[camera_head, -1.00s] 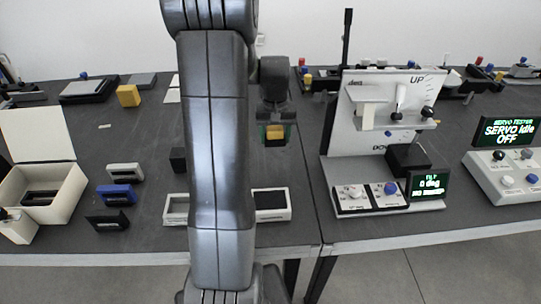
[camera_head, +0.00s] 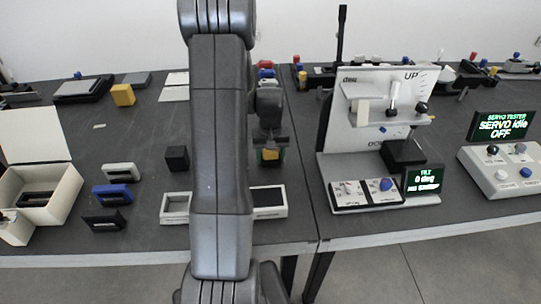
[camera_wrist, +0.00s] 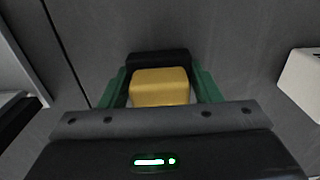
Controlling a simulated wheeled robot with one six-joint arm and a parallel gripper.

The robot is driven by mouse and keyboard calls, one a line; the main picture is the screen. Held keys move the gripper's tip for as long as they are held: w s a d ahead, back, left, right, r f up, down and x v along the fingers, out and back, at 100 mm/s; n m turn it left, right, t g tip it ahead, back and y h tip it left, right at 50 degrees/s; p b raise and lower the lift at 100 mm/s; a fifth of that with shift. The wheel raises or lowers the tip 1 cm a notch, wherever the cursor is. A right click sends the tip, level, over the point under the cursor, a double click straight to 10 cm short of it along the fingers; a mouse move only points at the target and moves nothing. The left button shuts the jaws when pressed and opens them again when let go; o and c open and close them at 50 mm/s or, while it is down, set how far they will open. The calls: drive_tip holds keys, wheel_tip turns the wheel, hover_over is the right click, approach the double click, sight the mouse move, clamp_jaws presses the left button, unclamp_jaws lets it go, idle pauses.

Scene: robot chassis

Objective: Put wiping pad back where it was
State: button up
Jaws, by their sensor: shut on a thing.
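My gripper (camera_head: 270,155) is in the middle of the head view, partly behind my arm. In the wrist view my gripper (camera_wrist: 160,90) has its green fingers shut on a yellow block (camera_wrist: 159,87), which appears to be the wiping pad. It also shows in the head view (camera_head: 270,154). A black part (camera_wrist: 158,58) sits just beyond the yellow in the wrist view; I cannot tell whether it belongs to the pad. The pad appears to be above the dark table; its exact height is unclear.
A white frame (camera_head: 176,206) and a white-rimmed dark box (camera_head: 268,197) stand near the front edge. A black cube (camera_head: 177,159) is left of my arm. A tilt stand (camera_head: 334,140) is at right. Another yellow block (camera_head: 122,95) lies farther back left.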

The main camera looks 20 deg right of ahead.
drive_tip(key=shift+s+f+b, duration=0.1)
drive_tip(key=shift+f+b, duration=0.3)
drive_tip(key=o, duration=1)
drive_tip(key=shift+s+f, duration=0.2)
drive_tip(key=shift+r+p, duration=0.35)
drive_tip(key=r, duration=1.2)
drive_tip(key=shift+w+r, duration=0.3)
